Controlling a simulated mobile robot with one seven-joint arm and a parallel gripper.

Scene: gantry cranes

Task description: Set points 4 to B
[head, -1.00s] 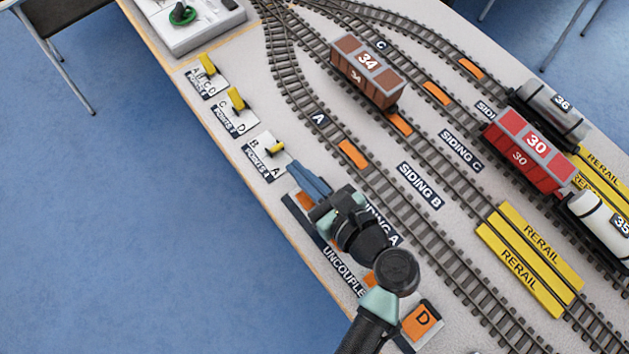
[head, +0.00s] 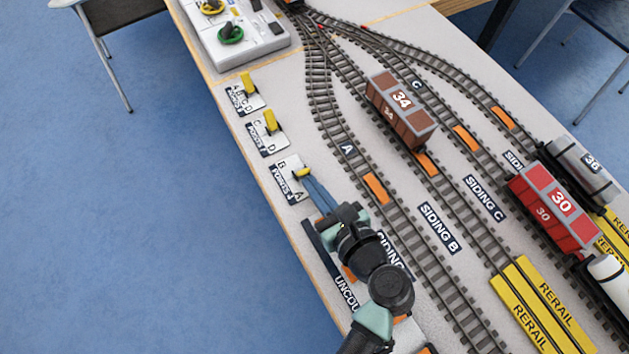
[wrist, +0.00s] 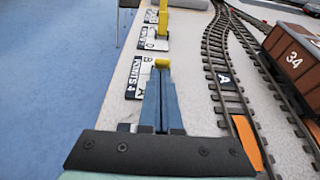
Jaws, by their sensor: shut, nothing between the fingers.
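The points 4 plate (head: 285,181) lies near the table's left edge, lettered B at its far end and A at its near end. Its short yellow lever (head: 304,172) stands on the plate's right part; which letter it leans to is hard to tell. My gripper (head: 308,181) is shut and empty, its blue fingers right at the near side of the lever. In the wrist view the lever's yellow top (wrist: 162,63) shows just beyond the fingertips (wrist: 160,72). I cannot tell whether they touch. The fingers hide the lever's lower part.
Two more yellow point levers (head: 248,82) (head: 270,121) stand farther along the edge, before a grey control box (head: 238,40). Track A runs close on the right. A brown wagon 34 (head: 402,108) and a red wagon 30 (head: 552,208) stand on the sidings.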

